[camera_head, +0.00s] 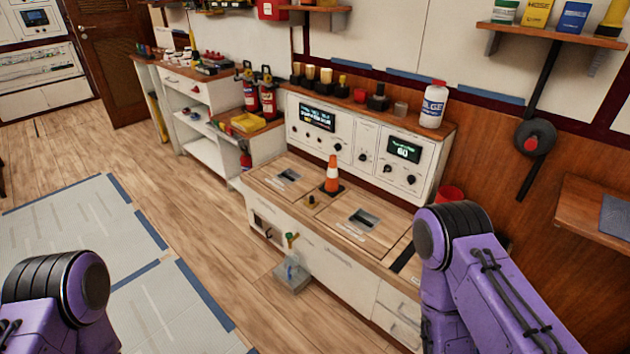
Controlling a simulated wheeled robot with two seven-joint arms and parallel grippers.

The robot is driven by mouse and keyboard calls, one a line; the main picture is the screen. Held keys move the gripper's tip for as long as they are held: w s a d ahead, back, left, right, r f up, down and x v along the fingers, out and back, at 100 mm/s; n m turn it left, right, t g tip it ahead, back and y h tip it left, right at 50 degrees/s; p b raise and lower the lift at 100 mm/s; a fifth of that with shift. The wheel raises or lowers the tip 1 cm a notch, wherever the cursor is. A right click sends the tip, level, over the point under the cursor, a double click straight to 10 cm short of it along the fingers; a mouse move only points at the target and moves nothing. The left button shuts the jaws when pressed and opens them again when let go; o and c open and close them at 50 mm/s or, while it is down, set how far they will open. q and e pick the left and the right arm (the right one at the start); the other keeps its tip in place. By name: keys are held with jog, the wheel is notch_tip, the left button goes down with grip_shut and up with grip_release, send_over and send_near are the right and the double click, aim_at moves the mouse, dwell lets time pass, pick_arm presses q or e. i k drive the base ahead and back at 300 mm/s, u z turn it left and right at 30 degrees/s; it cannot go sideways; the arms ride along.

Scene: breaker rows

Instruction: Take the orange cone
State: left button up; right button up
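The orange cone (332,175) has a white band and a dark square base. It stands upright on the wooden counter top (325,217), in front of the white control panel. Purple links of my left arm show at the lower left, and purple links of my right arm show at the lower right, near the counter's right end. Neither gripper is in view, and nothing of mine touches the cone.
A small dark knob (311,200) sits on the counter just in front of the cone. The control panel (358,145) rises behind it, with a white bottle (433,105) on top. A grey block (291,275) stands on the floor before the cabinet. The floor at left is clear.

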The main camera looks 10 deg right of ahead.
aim_at(332, 188)
jog(key=u, duration=0.6)
jog(key=i, duration=0.95)
jog(key=u, duration=0.55)
jog(key=i, duration=0.95)
jog(key=z, duration=1.05)
jog(key=i, duration=0.95)
jog(key=z, duration=0.85)
